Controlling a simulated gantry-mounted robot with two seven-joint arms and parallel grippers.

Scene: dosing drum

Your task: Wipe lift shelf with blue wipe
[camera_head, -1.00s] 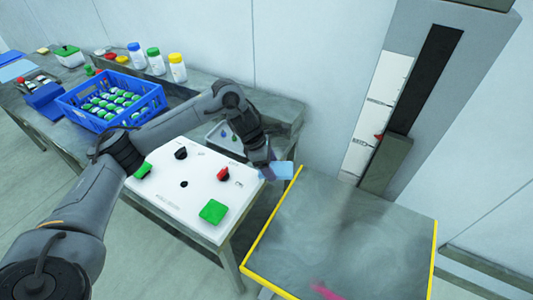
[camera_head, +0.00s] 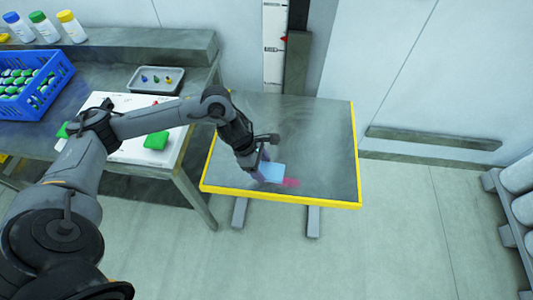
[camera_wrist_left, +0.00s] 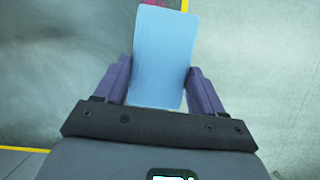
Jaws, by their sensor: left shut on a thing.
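The lift shelf (camera_head: 320,130) is a grey plate with yellow edges, right of the table in the head view. A pink-red smear (camera_head: 291,182) lies near its front edge. My left gripper (camera_head: 262,172) is over the front part of the shelf, shut on the light blue wipe (camera_head: 273,173). The wipe is beside the smear and seems to cover part of it. In the left wrist view the wipe (camera_wrist_left: 163,60) sticks out between the two purple fingers, with a bit of pink beyond its far end. I cannot tell whether the wipe touches the shelf. My right gripper is not in view.
The lift column (camera_head: 275,45) rises behind the shelf. Open floor lies in front.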

